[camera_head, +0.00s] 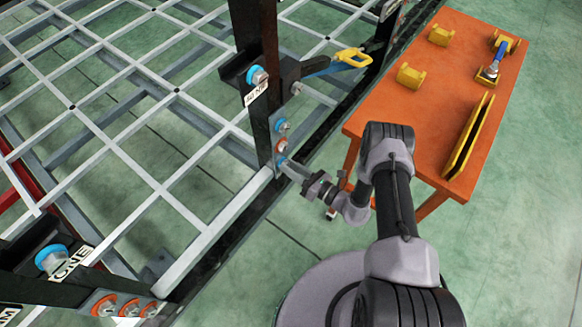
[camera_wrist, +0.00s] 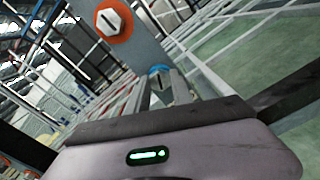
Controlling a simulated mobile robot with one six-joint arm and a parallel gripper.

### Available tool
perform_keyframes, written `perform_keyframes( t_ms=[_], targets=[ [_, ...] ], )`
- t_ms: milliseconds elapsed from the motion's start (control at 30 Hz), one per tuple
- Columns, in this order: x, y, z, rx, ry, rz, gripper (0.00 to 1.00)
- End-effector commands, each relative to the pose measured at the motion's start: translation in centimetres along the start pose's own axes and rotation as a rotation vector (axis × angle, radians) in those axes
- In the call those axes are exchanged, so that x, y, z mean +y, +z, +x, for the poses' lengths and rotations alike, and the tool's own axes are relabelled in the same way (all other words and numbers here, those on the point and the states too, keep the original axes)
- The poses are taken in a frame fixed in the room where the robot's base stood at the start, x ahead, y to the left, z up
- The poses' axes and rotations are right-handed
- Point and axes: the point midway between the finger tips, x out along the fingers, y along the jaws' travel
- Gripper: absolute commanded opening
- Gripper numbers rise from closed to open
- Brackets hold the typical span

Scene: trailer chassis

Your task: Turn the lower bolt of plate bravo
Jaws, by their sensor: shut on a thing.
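The upright grey plate (camera_head: 270,136) hangs on the dark post below a small white label (camera_head: 256,92), whose lettering is hard to read. It carries a blue-ringed upper bolt (camera_head: 281,125), an orange-ringed middle bolt (camera_head: 281,146) and a blue-ringed lower bolt (camera_head: 281,160). My gripper (camera_head: 286,164) reaches the plate's lower end from the right. In the wrist view, its slim grey fingers close around the lower bolt (camera_wrist: 160,76), and the middle bolt (camera_wrist: 113,20) stands clear of them at the upper left. The fingers partly hide the lower bolt.
Another plate with orange-ringed bolts (camera_head: 130,307) is at lower left. Green floor (camera_head: 240,270) lies open below.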

Motion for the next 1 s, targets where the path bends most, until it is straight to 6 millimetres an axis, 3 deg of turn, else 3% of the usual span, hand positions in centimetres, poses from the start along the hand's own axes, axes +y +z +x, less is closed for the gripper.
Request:
perform_keyframes(
  t_ms=[1000],
  targets=[
    [0.06, 0.16, 0.08, -0.002, 0.000, -0.954, 0.00]
  ],
)
